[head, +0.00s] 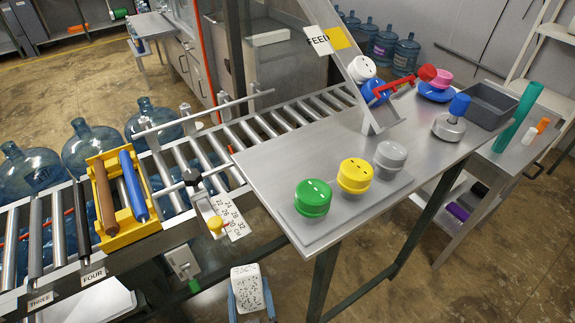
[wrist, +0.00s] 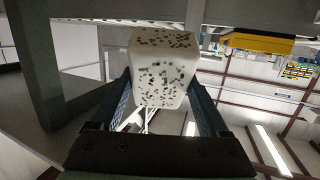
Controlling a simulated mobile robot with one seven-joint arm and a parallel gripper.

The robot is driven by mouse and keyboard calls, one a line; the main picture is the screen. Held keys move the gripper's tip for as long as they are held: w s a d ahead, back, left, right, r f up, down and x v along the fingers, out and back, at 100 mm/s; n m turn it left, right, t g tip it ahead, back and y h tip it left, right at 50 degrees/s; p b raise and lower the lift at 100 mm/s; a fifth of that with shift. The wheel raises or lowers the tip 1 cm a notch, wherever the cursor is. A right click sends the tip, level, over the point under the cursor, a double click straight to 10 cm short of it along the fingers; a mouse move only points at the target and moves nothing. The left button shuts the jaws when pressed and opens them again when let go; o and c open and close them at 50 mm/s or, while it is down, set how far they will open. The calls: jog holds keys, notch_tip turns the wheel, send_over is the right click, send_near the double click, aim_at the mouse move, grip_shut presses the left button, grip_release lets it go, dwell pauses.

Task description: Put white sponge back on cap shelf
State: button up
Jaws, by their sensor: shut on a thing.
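The white sponge (head: 246,280), a block with black specks, is between the two blue fingers of my gripper (head: 249,297), at the bottom of the head view. The sponge also fills the upper middle of the wrist view (wrist: 160,77), gripped from both sides. My gripper is shut on it, in front of the conveyor and left of the steel table's legs, apart from both. On the steel table (head: 285,150), green (head: 313,198), yellow (head: 355,175) and grey (head: 389,158) caps stand on a grey plate. I cannot tell which surface is the cap shelf.
The roller conveyor (head: 235,133) runs behind, with a yellow roller block (head: 122,198) and a scale plate (head: 226,213). The table edge and legs stand right of my gripper. A side stand (head: 490,178) at right has a lower shelf holding purple and black items. Blue jugs stand behind.

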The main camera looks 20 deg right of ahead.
aim_at(246, 282)
jog(key=shift+w+r+m+g+h+p, duration=0.3)
jog(key=shift+w+r+g+h+p, duration=0.1)
jog(key=shift+w+r+p, duration=0.25)
jog(key=shift+w+r+m+g+h+p, duration=0.3)
jog(key=shift+w+r+g+h+p, duration=0.1)
jog(key=shift+w+r+g+p, duration=0.25)
